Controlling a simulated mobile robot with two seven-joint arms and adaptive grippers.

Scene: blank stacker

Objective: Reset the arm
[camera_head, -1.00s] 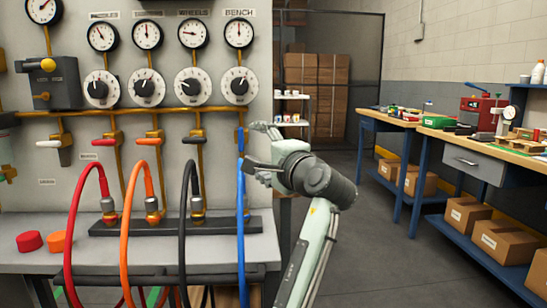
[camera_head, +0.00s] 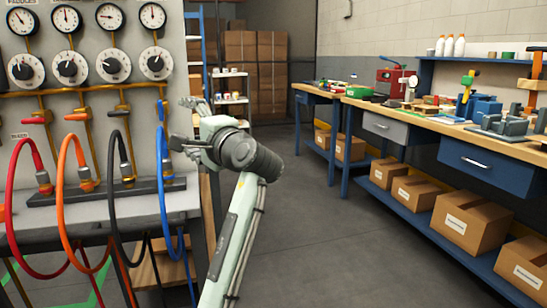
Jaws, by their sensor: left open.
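My left arm comes up from the bottom of the head view. Its left gripper (camera_head: 183,123) points away from me, beside the right end of the gauge panel. The fingers are spread apart and nothing shows between them. The gripper overlaps the blue hose (camera_head: 165,205) area in the picture; I cannot tell whether it touches the hose or panel. My right gripper is not in view.
The gauge panel (camera_head: 95,88) with dials and red, orange and black hoses stands at left. A workbench (camera_head: 460,138) with tools runs along the right, cardboard boxes (camera_head: 467,222) on its lower shelf. A small shelf rack (camera_head: 232,100) stands behind. The floor (camera_head: 330,235) between is clear.

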